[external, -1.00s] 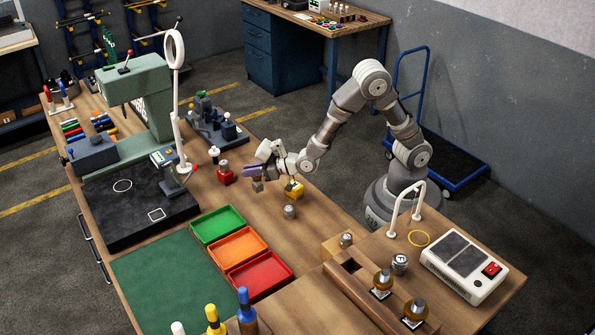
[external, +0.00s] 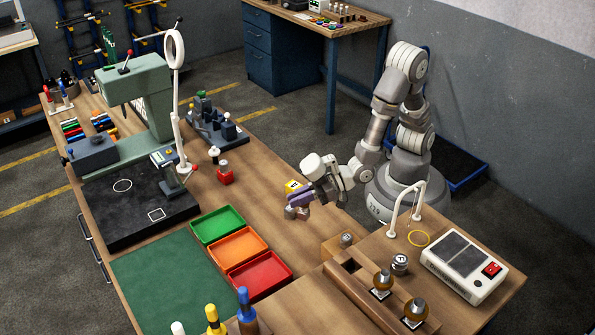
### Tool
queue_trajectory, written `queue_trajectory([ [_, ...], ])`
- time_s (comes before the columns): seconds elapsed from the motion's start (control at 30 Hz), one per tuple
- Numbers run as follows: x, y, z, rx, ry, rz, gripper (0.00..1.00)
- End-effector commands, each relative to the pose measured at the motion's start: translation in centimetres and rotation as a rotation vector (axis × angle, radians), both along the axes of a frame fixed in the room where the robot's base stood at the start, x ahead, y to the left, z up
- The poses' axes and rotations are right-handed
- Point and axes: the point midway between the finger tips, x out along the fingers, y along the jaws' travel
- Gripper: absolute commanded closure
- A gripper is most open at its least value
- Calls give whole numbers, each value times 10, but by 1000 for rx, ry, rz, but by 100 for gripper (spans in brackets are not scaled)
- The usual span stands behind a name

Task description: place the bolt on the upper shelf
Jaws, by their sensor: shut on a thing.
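My gripper (external: 298,203) is low over the middle of the wooden bench, in front of my arm. It is shut on a small grey metal piece (external: 303,213), which looks like the bolt; its shape is mostly hidden by the purple-grey fingers. Another small grey metal piece (external: 289,213) shows right beside it; I cannot tell whether the two touch. I cannot tell which level counts as the upper shelf.
Green (external: 217,224), orange (external: 238,248) and red (external: 260,270) trays lie to the front left. A white arched handle (external: 393,212) and a white device (external: 464,265) stand on the right. A red-based item (external: 225,176) stands further left.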

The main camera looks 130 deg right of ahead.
Motion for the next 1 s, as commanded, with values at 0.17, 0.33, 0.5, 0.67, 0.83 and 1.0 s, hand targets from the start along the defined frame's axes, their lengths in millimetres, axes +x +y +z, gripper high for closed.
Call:
queue_trajectory([
  [0.17, -3, 27, -2, -1, -2, 50, 100],
  [0.33, -3, 28, -34, -1, -1, 52, 100],
  [0.5, -3, 28, -48, 0, -2, 52, 100],
  [0.67, -2, 28, -41, 0, -3, 52, 100],
  [0.83, -2, 28, -21, 2, -6, 52, 100],
  [1.0, -2, 28, 6, 2, -8, 51, 100],
])
